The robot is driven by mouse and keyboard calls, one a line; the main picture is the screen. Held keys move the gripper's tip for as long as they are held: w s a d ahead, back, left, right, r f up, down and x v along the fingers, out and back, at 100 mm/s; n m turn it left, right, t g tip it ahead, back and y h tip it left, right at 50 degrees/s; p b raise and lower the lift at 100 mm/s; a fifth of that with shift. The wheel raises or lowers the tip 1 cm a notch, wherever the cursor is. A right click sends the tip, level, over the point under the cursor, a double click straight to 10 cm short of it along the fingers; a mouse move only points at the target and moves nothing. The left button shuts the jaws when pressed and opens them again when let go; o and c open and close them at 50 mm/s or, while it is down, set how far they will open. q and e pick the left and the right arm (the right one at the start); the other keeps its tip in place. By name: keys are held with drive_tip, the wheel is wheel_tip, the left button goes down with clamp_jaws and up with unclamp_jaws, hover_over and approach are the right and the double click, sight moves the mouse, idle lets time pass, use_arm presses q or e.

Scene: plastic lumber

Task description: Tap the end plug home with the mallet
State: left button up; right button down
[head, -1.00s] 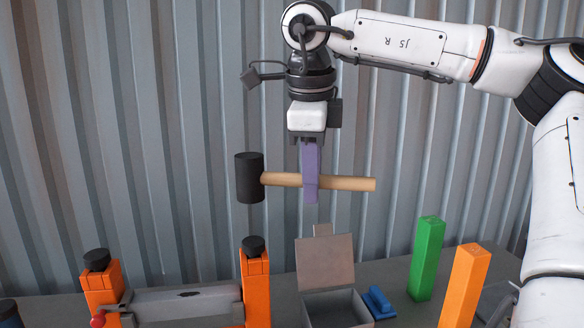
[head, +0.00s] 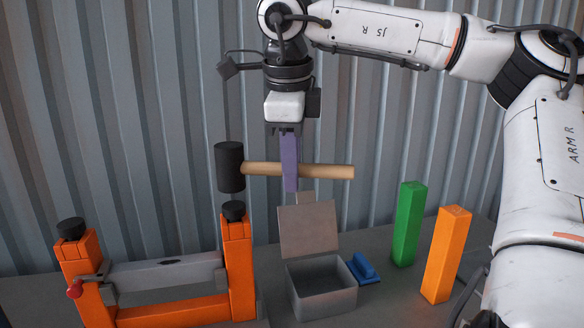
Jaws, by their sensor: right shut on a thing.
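My right gripper (head: 289,135) is shut on the wooden handle of a mallet (head: 325,171), gripping it with purple fingers. The handle lies nearly level, and the black mallet head (head: 230,167) is at its left end. A black round end plug (head: 234,211) sits on top of the right orange post (head: 239,268), just below the mallet head in the picture, with a small gap showing. A second black plug (head: 70,228) tops the left orange post (head: 84,275). How far each plug is seated is hard to tell. My left gripper is not in view.
A grey clamp bar (head: 160,273) with a red knob (head: 74,289) spans the posts. An open grey box (head: 322,289), a blue block (head: 363,268), a green post (head: 407,225) and an orange post (head: 445,255) stand to the right. A corrugated metal wall (head: 130,120) is behind.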

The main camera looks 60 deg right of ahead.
wheel_tip(320, 180, down, 3)
drive_tip(key=shift+f+b, duration=0.2)
drive_tip(key=shift+b, duration=0.95)
drive_tip(key=shift+f, duration=0.3)
wheel_tip(320, 180, up, 4)
drive_tip(key=p, duration=0.3)
drive_tip(key=shift+r+p, duration=0.15)
drive_tip(key=shift+p, duration=0.25)
drive_tip(key=shift+f, duration=0.25)
